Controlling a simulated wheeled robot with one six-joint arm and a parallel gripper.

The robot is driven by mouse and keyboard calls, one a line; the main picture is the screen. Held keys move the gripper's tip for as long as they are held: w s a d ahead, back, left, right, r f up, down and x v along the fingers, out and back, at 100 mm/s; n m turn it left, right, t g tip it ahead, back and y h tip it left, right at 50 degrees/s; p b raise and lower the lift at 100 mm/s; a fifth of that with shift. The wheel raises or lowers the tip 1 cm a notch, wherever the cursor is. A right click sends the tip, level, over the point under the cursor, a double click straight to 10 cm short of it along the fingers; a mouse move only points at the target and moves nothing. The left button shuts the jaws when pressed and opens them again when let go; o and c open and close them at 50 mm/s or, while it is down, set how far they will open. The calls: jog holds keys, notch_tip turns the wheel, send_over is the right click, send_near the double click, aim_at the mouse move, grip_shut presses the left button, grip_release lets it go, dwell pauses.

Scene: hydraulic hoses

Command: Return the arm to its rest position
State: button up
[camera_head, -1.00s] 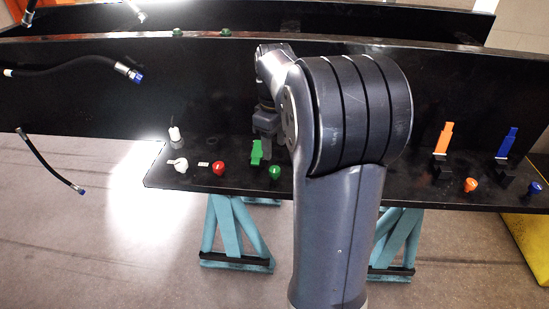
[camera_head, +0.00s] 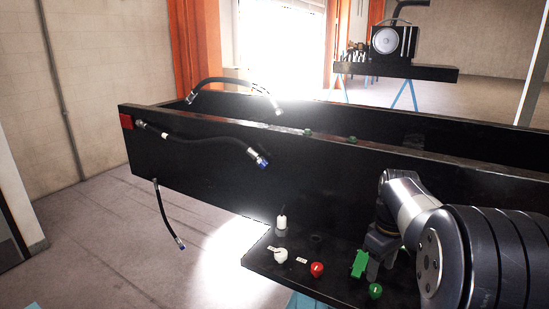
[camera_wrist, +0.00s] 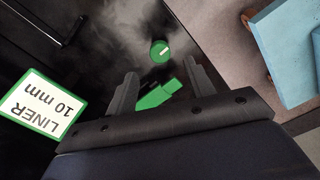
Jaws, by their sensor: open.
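My gripper (camera_head: 378,262) is low over the black shelf, close beside an upright green tab-like piece (camera_head: 359,264). In the wrist view my gripper (camera_wrist: 161,76) has its two fingers spread apart. The green piece (camera_wrist: 155,97) shows between the fingers, and I see no finger closed on it. A round green knob (camera_wrist: 159,51) lies just beyond the fingertips; it also shows in the head view (camera_head: 375,291). My arm (camera_head: 455,250) is bent forward at the right of the head view.
A black beam (camera_head: 230,170) stands behind the shelf (camera_head: 262,262). Black hoses (camera_head: 205,140) stick out at its left. A red knob (camera_head: 317,269), a white knob (camera_head: 281,255) and a white plug (camera_head: 281,222) stand on the shelf. A label (camera_wrist: 42,106) reads LINER 10 mm.

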aim_at(376, 287)
notch_tip(376, 287, down, 6)
jog(key=shift+f, duration=0.2)
jog(key=shift+r+m, duration=0.1)
jog(key=shift+m, duration=0.2)
